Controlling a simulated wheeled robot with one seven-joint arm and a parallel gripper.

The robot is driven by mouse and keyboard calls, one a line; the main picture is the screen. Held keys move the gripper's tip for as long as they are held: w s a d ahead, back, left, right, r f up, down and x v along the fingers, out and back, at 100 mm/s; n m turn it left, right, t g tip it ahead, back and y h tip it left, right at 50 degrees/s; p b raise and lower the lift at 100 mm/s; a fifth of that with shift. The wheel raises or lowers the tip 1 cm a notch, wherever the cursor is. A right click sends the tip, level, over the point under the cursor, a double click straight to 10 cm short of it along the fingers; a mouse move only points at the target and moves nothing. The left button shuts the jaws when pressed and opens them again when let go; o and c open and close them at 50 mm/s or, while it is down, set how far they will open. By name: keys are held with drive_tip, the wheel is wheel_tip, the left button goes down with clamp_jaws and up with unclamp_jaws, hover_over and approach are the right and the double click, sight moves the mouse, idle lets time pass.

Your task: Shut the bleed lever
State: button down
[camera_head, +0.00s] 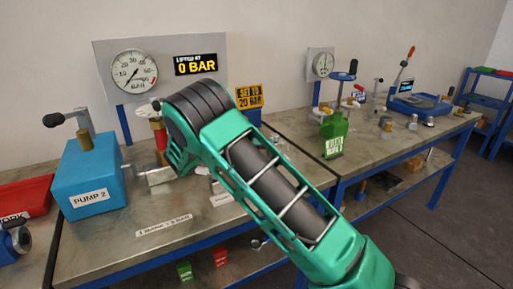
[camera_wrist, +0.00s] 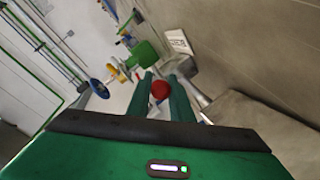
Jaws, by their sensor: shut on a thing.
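The bleed lever shows as a red rounded end (camera_wrist: 160,90) in the wrist view, between my two green fingers. In the head view a red handle (camera_head: 160,138) stands below a brass fitting, just left of my green arm. My gripper (camera_wrist: 160,80) is shut on the red lever end. The lever's pivot and lower part are hidden in the wrist view. In the head view my arm covers my fingertips and part of the fitting. The gauge (camera_head: 133,72) stands above on a grey panel, beside a display (camera_head: 196,64) reading 0 BAR.
A blue PUMP 2 box (camera_head: 92,178) with a handle stands left on the workbench (camera_head: 100,245). The front of the near bench is mostly clear.

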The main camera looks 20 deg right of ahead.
drive_tip(key=shift+w+a+r, duration=0.1)
drive_tip(key=shift+w+a, duration=0.1)
drive_tip(key=shift+w, duration=0.1)
drive_tip(key=c, duration=1.6)
unclamp_jaws()
drive_tip(key=shift+s, duration=0.1)
drive_tip(key=v, duration=1)
drive_tip(key=shift+a, duration=0.35)
